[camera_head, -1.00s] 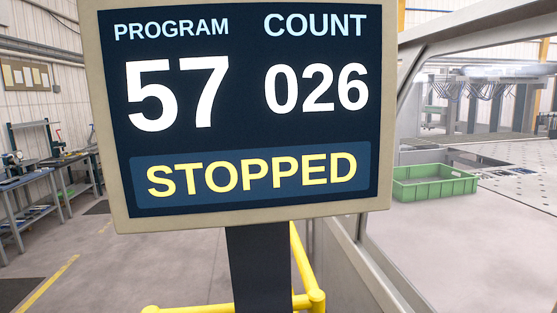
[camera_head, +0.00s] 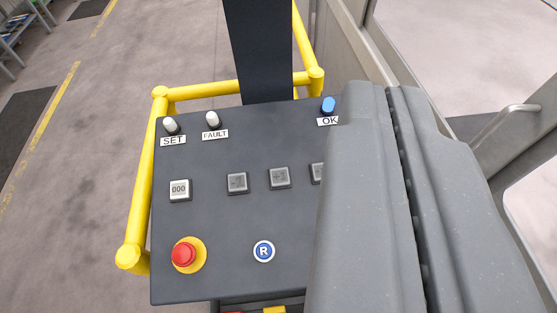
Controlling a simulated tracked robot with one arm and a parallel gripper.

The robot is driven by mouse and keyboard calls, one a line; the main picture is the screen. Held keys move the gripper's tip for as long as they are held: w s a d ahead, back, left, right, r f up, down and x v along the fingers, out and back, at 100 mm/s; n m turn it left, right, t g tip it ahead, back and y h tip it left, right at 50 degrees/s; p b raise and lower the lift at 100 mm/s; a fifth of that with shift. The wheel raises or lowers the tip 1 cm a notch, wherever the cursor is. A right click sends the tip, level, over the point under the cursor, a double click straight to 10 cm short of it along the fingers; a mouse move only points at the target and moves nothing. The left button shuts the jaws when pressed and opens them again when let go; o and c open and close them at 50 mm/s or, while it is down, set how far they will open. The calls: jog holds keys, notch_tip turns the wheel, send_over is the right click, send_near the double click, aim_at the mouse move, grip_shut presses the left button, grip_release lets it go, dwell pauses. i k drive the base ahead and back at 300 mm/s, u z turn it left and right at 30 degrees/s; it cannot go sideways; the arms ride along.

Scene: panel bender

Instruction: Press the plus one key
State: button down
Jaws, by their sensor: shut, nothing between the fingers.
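The plus one key (camera_head: 279,177) is a square grey key in the middle row of a dark control panel (camera_head: 215,225). A similar minus one key (camera_head: 237,183) is just left of it. Another grey key (camera_head: 317,173) to its right is partly hidden by my gripper. My gripper (camera_head: 390,90) is shut and empty, large in the right of the view. It covers the panel's right part and lies to the right of the plus one key, which is in full view.
A white 000 key (camera_head: 179,190), a red emergency button (camera_head: 184,254) and a blue R button (camera_head: 264,251) are on the panel. SET (camera_head: 170,126) and FAULT (camera_head: 212,120) lamps are pale; the OK lamp (camera_head: 328,105) is blue. A yellow rail (camera_head: 140,200) surrounds the panel.

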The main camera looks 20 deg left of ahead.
aim_at(280, 176)
jog(key=k, duration=1.25)
jog(key=z, duration=0.4)
jog(key=i, duration=1.75)
jog(key=u, duration=0.45)
